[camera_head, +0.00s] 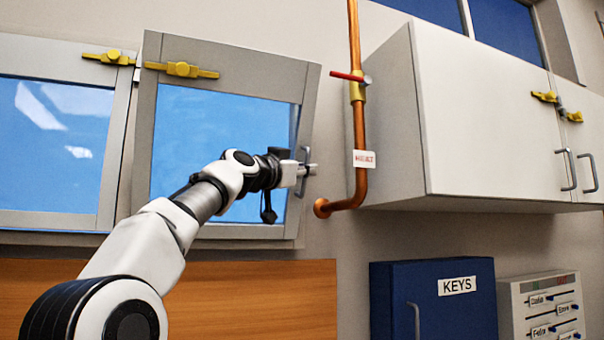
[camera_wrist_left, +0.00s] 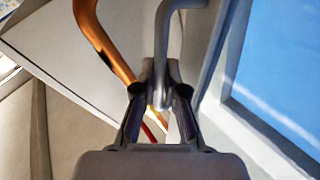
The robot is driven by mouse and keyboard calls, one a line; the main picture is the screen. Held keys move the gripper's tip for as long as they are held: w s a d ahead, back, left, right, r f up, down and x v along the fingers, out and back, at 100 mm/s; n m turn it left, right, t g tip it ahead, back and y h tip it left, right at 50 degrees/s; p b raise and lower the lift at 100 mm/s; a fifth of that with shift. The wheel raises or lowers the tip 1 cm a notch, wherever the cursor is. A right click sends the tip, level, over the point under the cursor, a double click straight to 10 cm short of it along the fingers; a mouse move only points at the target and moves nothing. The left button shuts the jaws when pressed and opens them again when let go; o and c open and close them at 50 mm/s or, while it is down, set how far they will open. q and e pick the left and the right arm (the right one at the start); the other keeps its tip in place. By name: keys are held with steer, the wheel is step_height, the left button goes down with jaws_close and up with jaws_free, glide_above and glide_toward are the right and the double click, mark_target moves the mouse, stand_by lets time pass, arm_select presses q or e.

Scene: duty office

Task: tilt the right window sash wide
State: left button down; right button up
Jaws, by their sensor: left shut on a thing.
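The right window sash (camera_head: 235,55) has a grey frame and blue pane. It stands askew against the wall, its top leaning out of line with the closed-looking left sash. A grey bar handle (camera_head: 304,152) is on its right side. My left gripper (camera_head: 307,170) is shut on this handle. In the left wrist view the fingers (camera_wrist_left: 160,100) close around the lower part of the handle (camera_wrist_left: 163,45), with the sash frame (camera_wrist_left: 250,130) to the right. A yellow latch (camera_head: 180,69) is at the sash top. My right gripper is out of view.
A copper pipe (camera_head: 360,130) with a red-levered valve (camera_head: 356,88) runs just right of the sash. Beyond it hangs a white wall cabinet (camera_head: 490,120). The left sash (camera_head: 60,218) adjoins on the left.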

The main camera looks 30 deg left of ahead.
arm_select(q)
steer(key=c, duration=1.5)
jaws_free()
steer(key=shift+w+f, duration=0.1)
steer(key=shift+w, duration=0.15)
steer(key=v, duration=0.7)
steer(key=shift+s, duration=0.3)
steer(key=shift+w+f, duration=0.1)
steer(key=shift+w, duration=0.1)
steer(key=shift+s, duration=0.1)
